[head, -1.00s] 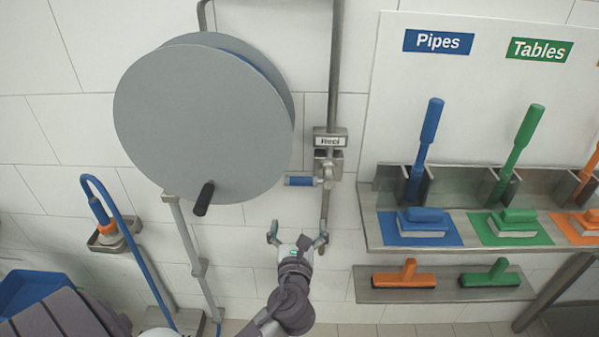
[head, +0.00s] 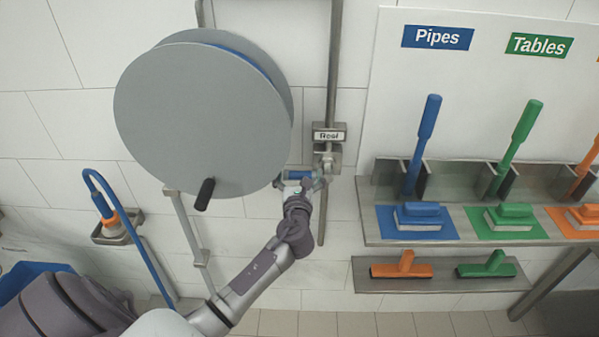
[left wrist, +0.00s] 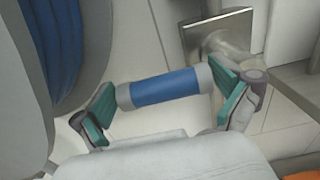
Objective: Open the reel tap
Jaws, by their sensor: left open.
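The reel tap (head: 326,158) is a metal valve on the wall pipe under a plate marked "Reel". Its blue handle (head: 299,174) points left, toward the reel. In the left wrist view the handle (left wrist: 166,87) is a blue cylinder with grey ends. My left gripper (head: 299,184) is open right at the handle. In the left wrist view its green-padded fingers (left wrist: 165,105) stand at the handle's two ends, one on each side. I cannot tell whether the pads touch it. My right gripper is not in view.
The large grey hose reel (head: 203,115) with a black crank knob (head: 205,194) is close on the left of the tap. A steel shelf (head: 470,228) with brushes stands to the right. A blue hose with an orange-tipped nozzle (head: 107,215) hangs at the left.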

